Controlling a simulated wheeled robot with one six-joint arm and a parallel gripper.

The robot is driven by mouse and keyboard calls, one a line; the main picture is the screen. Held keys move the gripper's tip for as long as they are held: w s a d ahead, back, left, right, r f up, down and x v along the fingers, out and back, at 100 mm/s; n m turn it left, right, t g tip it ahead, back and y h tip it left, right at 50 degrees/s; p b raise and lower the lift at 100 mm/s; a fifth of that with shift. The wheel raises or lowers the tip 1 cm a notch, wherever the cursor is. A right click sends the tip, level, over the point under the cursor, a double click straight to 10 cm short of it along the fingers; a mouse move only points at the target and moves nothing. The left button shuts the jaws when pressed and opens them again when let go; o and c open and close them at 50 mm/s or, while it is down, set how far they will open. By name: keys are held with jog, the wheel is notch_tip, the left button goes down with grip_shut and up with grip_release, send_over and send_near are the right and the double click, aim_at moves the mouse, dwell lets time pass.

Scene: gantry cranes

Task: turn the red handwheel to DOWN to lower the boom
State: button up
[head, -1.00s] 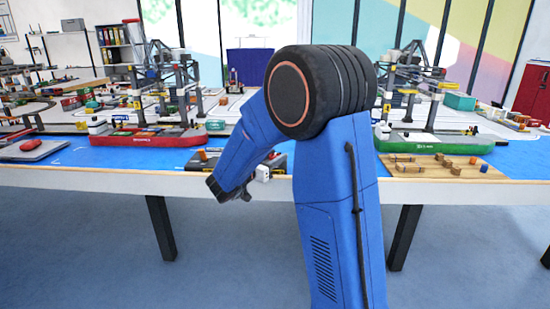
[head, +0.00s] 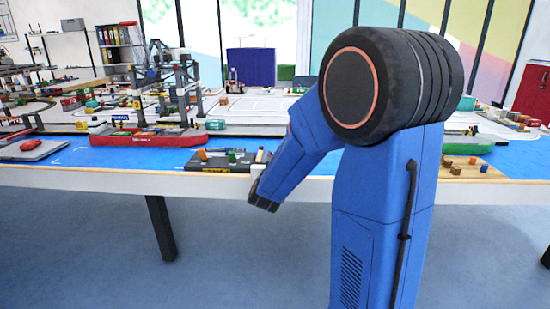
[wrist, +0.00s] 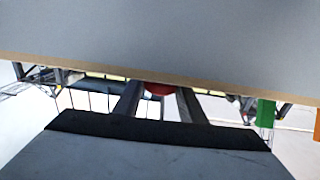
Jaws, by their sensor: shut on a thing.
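My gripper (wrist: 158,98) shows in the wrist view as two dark fingers on either side of a rounded red part (wrist: 158,89), which looks like the red handwheel. The fingers are shut on it. Only a small piece of the red part shows, below the pale band with a wooden edge, so its marks and angle cannot be read. In the head view my arm's end (head: 263,205) is at the table's front edge, by the dark control panel (head: 213,168). The handwheel is hidden there. A gantry crane (head: 165,72) stands behind the red ship (head: 150,138); its boom's angle is unclear.
An orange piece (head: 202,155) and a green piece (head: 232,157) stand on the panel. A wooden board with small blocks (head: 475,171) lies at right. My arm hides the table's right middle. The floor in front is clear.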

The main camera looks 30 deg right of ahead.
jog(key=shift+s+d+n+t+y, duration=0.1)
jog(key=shift+n+t+y, duration=0.65)
jog(key=shift+n+y, duration=0.8)
jog(key=shift+d+n+t+y, duration=0.1)
jog(key=shift+n+t+y, duration=0.75)
jog(key=shift+y, duration=1.2)
jog(key=shift+n+y, duration=1.9)
jog(key=shift+y, duration=0.9)
jog(key=shift+a+r+n+y, duration=0.1)
jog(key=shift+n+y, duration=0.3)
jog(key=shift+y, duration=0.2)
jog(key=o, duration=1)
jog(key=shift+o, duration=0.2)
jog(key=s+d, duration=0.3)
jog(key=s, duration=1.4)
jog(key=shift+d, duration=0.15)
jog(key=shift+w, duration=0.1)
